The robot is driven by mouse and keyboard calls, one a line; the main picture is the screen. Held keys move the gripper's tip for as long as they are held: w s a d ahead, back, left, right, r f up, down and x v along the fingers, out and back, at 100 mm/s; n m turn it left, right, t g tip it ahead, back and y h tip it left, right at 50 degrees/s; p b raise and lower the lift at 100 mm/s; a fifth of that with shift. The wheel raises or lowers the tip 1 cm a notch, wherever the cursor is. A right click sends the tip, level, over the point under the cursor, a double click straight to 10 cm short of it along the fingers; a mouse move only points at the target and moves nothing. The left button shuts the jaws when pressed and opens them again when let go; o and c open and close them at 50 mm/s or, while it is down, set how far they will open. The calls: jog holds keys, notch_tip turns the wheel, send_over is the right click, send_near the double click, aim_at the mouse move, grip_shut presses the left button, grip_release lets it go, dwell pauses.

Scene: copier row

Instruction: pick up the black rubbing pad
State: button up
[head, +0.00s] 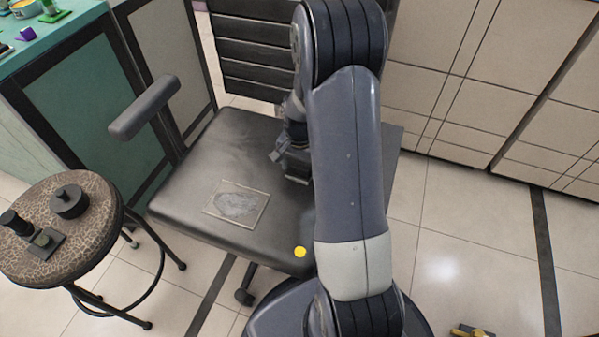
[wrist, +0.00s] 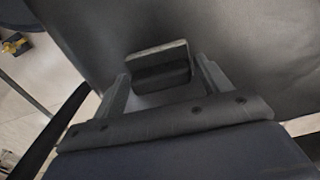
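A small black block with a paler grey edge, which looks like the black rubbing pad (wrist: 158,64), is on the dark chair seat in the wrist view. My gripper (wrist: 163,72) is open, with one finger on each side of the block and narrow gaps showing beside it. In the head view my gripper (head: 288,163) is low over the black chair seat (head: 190,190), largely hidden by my arm. I cannot make out the pad there.
The chair's armrest (head: 145,106) rises left; cabinets (head: 480,60) stand behind.

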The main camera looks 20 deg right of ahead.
aim_at(299, 166)
jog(key=c, duration=0.5)
jog(key=shift+c, duration=0.2)
notch_tip(299, 166, up, 10)
jog(key=p, duration=0.3)
